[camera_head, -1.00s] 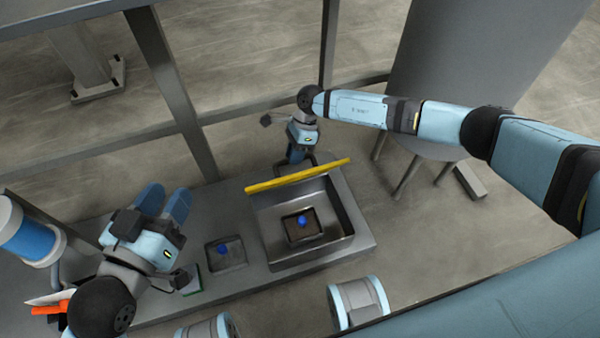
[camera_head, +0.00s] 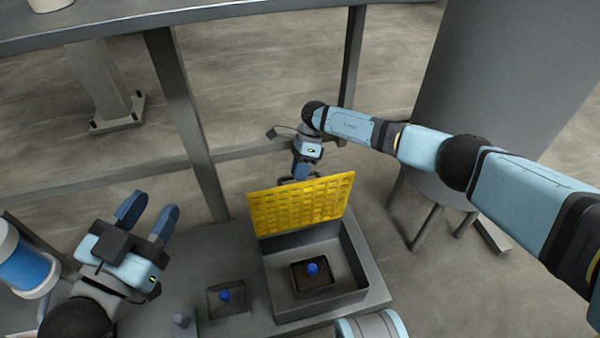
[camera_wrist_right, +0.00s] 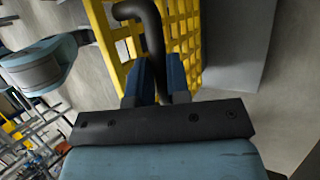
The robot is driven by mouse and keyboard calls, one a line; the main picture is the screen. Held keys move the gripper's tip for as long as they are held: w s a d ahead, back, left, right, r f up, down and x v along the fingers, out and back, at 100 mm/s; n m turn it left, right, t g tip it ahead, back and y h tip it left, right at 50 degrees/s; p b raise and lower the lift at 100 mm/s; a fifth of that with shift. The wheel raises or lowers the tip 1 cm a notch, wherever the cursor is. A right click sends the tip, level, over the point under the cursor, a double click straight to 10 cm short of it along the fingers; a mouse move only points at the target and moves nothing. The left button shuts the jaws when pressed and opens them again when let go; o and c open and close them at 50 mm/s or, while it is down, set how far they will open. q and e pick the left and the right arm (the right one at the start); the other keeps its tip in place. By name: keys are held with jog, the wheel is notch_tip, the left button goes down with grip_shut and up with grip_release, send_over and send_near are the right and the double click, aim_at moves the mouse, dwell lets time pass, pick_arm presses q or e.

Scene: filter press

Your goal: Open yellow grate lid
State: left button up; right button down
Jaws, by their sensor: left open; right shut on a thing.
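The yellow grate lid (camera_head: 302,204) stands raised along the back edge of a grey open-topped box (camera_head: 362,259), its face turned to the head view. My right gripper (camera_head: 302,178) is behind the lid, at its upper edge. In the right wrist view, the right gripper (camera_wrist_right: 155,80) is shut on a dark curved handle (camera_wrist_right: 150,32), beside the yellow grate (camera_wrist_right: 185,35). The lid hides part of the fingers in the head view. My left gripper (camera_head: 148,212) is open and empty, to the left of the box and apart from it.
A dark square piece with a blue knob (camera_head: 312,269) sits inside the box. A similar piece with a blue knob (camera_head: 225,295) is on the grey bench to its left. A blue and white cylinder (camera_head: 25,262) stands at far left. A grey post (camera_head: 188,115) rises behind.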

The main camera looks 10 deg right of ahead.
pick_arm(q)
jog(key=shift+f, duration=0.1)
pick_arm(e)
jog(key=shift+s+d+f, duration=0.1)
jog(key=shift+s+f, duration=0.15)
jog(key=shift+f, duration=0.2)
jog(key=c, duration=1.3)
grip_release()
jog(key=shift+f, duration=0.1)
jog(key=shift+o, duration=1)
jog(key=shift+w, duration=0.1)
pick_arm(q)
jog(key=shift+w+d, duration=0.1)
jog(key=shift+w, duration=0.05)
pick_arm(e)
jog(key=shift+r, duration=0.2)
jog(key=shift+w+r, duration=0.1)
jog(key=shift+w+r, duration=0.1)
jog(key=shift+r, duration=0.15)
pick_arm(q)
jog(key=n+p, duration=0.1)
jog(key=s+n+g+p, duration=0.1)
jog(key=p, duration=0.1)
jog(key=shift+s+d+f+y, duration=0.2)
jog(key=shift+d+f+y, duration=0.1)
jog(key=shift+d+f, duration=0.05)
pick_arm(e)
jog(key=v, duration=1.1)
jog(key=shift+d, duration=0.15)
jog(key=shift+w, duration=0.1)
